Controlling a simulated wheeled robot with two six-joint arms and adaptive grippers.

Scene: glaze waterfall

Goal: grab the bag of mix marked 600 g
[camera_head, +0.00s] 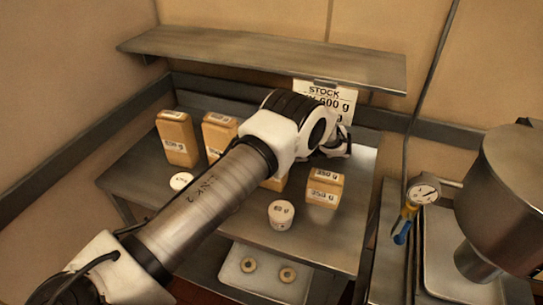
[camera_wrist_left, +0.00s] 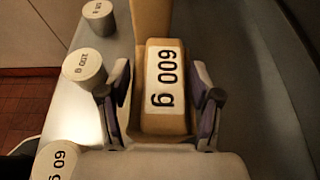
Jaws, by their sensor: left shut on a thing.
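In the left wrist view, a tan bag of mix marked 600 g (camera_wrist_left: 165,122) lies between the two fingers of my left gripper (camera_wrist_left: 162,88), its white label facing the camera. The gripper is shut on this bag, one finger on each side. In the head view my left arm reaches across the table, and its gripper (camera_head: 338,145) is at the back right, under the shelf. My right gripper is in neither view.
Other tan bags stand on the table (camera_head: 135,182) at the left (camera_head: 177,138) and mid-left (camera_head: 219,133). A shelf (camera_head: 270,57) overhangs the back. A steel vessel (camera_head: 510,190) stands far right.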

